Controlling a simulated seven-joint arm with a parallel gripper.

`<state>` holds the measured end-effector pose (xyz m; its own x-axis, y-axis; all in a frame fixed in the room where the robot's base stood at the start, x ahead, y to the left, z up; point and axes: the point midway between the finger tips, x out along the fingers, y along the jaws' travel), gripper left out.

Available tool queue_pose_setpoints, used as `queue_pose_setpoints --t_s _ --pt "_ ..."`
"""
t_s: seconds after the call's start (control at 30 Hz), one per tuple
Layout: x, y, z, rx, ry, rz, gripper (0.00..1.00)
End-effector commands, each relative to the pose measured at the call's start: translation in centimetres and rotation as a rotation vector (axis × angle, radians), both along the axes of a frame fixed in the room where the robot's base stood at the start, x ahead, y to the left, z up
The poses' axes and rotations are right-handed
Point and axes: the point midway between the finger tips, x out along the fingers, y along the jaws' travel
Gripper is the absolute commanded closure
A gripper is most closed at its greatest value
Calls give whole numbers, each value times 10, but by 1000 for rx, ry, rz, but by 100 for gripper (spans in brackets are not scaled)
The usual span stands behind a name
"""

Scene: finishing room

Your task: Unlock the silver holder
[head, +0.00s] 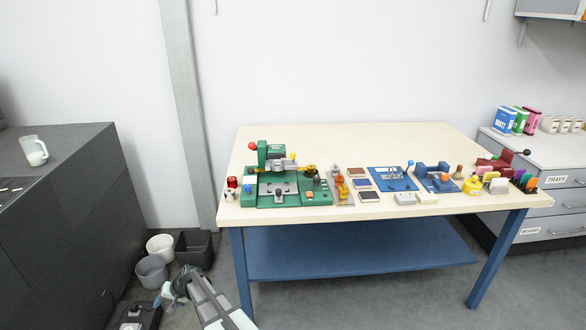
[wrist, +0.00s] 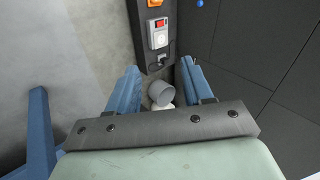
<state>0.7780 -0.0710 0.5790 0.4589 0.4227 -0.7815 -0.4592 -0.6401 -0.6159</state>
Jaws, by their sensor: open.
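A green machine (head: 262,158) stands at the left end of the cream table. A silver holder (head: 278,188) with a dark knob or lever sits low on its front; it is too small to tell how the lever is set. My gripper (wrist: 160,68) is open and empty in the wrist view, its two blue fingers spread apart over the floor. In the head view my arm is low at the bottom, left of the table and well away from the holder. The holder is not in the wrist view.
The cream table (head: 420,140) has several small tools and blocks along its front, right of the machine. Buckets (head: 151,271) and a black bin (head: 194,247) stand on the floor near my arm. A dark cabinet (head: 60,220) is at left. The table's back is clear.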

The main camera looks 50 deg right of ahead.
Motion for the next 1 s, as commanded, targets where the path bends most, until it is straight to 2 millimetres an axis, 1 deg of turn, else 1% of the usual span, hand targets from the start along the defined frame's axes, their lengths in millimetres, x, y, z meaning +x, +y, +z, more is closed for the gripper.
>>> queue_pose_setpoints --t_s 0.03,0.07,0.1,0.17,0.2,0.27,0.3,0.37,0.4,0.47,0.5,0.57,0.6,0.67,0.7,0.77,0.8,0.87,0.9,0.97,1.0 --pt "29 -15 20 17 -46 -38 49" --pt "42 -23 32 29 -72 -59 49" --pt "59 -32 48 44 -104 -87 49" --pt "84 -48 74 69 -154 -129 49" --pt "99 -59 92 84 -188 -156 49" --pt "121 -75 119 108 -236 -195 49" --pt "133 -85 136 123 -264 -219 49" --pt "151 -101 162 144 -308 -253 49" --pt "161 -111 179 157 -335 -274 49" --pt "175 -125 203 177 -373 -304 49" --pt "184 -135 220 190 -399 -323 49" --pt "196 -149 244 208 -436 -352 49" --pt "203 -158 260 222 -459 -369 49" --pt "203 -190 279 180 -496 -361 49" --pt "204 -209 291 153 -521 -355 49" --pt "204 -238 313 111 -558 -345 49" --pt "203 -259 327 81 -584 -339 49" --pt "201 -291 350 32 -623 -328 49" --pt "198 -312 367 -2 -648 -322 49" --pt "193 -343 390 -53 -683 -311 49" --pt "190 -362 405 -86 -704 -304 49"
